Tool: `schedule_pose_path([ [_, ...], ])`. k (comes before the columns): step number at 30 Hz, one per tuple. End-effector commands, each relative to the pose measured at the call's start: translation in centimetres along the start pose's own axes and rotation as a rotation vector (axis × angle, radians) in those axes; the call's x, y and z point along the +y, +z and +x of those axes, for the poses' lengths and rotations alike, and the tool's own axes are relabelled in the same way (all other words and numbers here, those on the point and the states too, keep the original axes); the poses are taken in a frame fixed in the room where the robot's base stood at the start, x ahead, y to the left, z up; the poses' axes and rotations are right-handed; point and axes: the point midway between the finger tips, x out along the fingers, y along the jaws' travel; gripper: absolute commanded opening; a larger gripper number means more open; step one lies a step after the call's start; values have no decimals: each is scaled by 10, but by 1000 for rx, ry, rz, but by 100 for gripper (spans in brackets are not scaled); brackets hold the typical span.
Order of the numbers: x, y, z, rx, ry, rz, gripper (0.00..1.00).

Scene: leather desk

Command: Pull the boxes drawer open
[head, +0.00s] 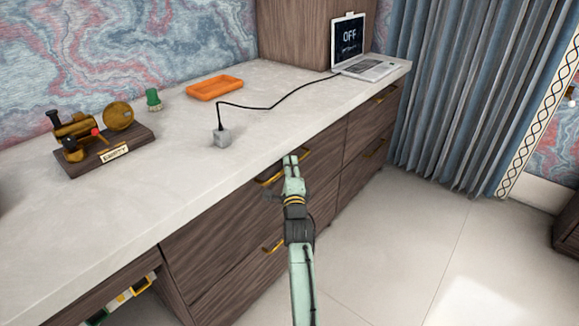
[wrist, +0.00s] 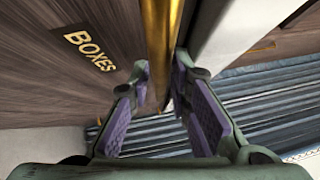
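The boxes drawer is the dark wood drawer front with gold BOXES lettering (wrist: 90,52), large at the left of the wrist view. Its gold bar handle (wrist: 164,28) runs down the middle of that view. My gripper (wrist: 162,72) has one finger on each side of the handle. The fingertips are close together and appear to touch it, with little gap. In the head view my gripper (head: 290,158) is at the upper drawer's handle (head: 268,180), just below the desk edge, and partly hides it. The drawer front looks flush with the desk.
The pale desktop (head: 180,170) overhangs the drawers. Another gold handle (head: 273,243) is below. The floor (head: 400,250) in front is clear.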

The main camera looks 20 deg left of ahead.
Motion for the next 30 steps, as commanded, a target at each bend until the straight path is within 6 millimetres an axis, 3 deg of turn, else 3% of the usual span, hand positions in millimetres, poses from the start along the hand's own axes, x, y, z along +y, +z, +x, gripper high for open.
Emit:
schedule_pose_path([
  [5, 0, 0, 0, 0, 0, 0, 18],
  [13, 0, 0, 0, 0, 0, -1, 0],
  [30, 0, 0, -1, 0, 1, 0, 0],
])
